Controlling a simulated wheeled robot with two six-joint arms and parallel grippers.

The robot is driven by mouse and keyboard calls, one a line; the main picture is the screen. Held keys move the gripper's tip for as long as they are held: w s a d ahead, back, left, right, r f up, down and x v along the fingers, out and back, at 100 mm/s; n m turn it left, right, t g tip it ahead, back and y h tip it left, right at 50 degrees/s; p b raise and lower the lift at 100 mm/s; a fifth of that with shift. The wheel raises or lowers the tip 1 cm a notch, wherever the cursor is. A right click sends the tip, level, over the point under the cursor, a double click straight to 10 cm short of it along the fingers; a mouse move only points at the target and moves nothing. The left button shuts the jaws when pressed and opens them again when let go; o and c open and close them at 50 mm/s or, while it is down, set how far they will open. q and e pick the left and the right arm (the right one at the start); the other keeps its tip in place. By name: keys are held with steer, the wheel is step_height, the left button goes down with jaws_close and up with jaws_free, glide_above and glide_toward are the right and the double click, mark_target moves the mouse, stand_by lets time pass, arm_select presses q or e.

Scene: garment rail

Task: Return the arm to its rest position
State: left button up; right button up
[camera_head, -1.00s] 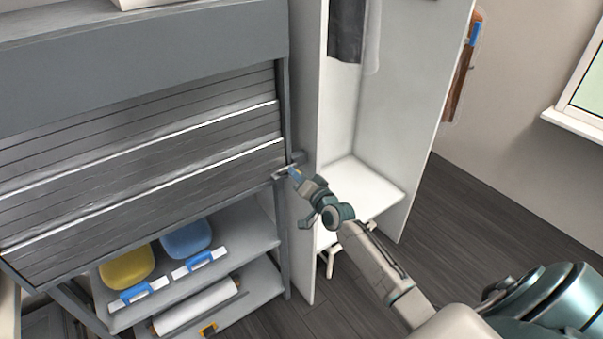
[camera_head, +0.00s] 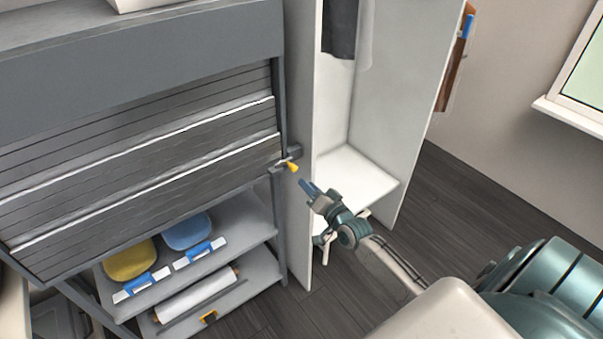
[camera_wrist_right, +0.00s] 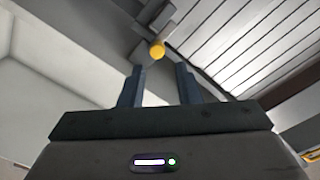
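My right gripper (camera_head: 306,186) is in front of the right post of the grey shutter cabinet, below and to the right of a small yellow knob (camera_head: 292,167) on a grey bracket. In the right wrist view my right gripper (camera_wrist_right: 160,75) has its two fingers apart with nothing between them. The yellow knob (camera_wrist_right: 157,50) shows just beyond the fingertips, apart from them. My right arm (camera_head: 385,262) reaches in from the lower right. My left gripper is not in view.
The grey slatted shutter (camera_head: 140,170) stands at left. Below it, shelves hold a yellow bin (camera_head: 130,260), a blue bin (camera_head: 187,231) and a white roll (camera_head: 197,295). A white open wardrobe (camera_head: 388,110) with a hanging dark garment (camera_head: 340,28) stands behind my arm. Dark floor lies at right.

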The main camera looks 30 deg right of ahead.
steer(key=shift+s, duration=0.85)
steer(key=shift+f, duration=0.15)
steer(key=s+f+n+g+h+b, duration=0.1)
steer(key=s+f+g, duration=0.3)
steer(key=f, duration=0.9)
steer(key=s+f+n+g+b, duration=0.1)
steer(key=s+f+b, duration=0.1)
steer(key=s+f, duration=0.75)
steer(key=s+f+n+g+h+b, duration=0.1)
steer(key=s+f+n+g, duration=0.15)
steer(key=f, duration=1.25)
steer(key=s+a+f+n+g+b, duration=0.1)
steer(key=s+a+f+g, duration=0.1)
steer(key=s+f, duration=0.5)
steer(key=s+a+f+n+g+b, duration=0.2)
steer(key=s+f, duration=0.6)
steer(key=s, duration=0.8)
steer(key=s+a+f+n+g+b, duration=0.1)
steer(key=s+a+f+g, duration=0.1)
steer(key=s+f+g, duration=0.3)
steer(key=s+f, duration=0.3)
steer(key=s, duration=0.3)
steer(key=shift+s+a+f+y, duration=0.15)
steer(key=shift+s+a+y, duration=0.1)
steer(key=shift+a+y, duration=0.1)
steer(key=shift+n, duration=0.25)
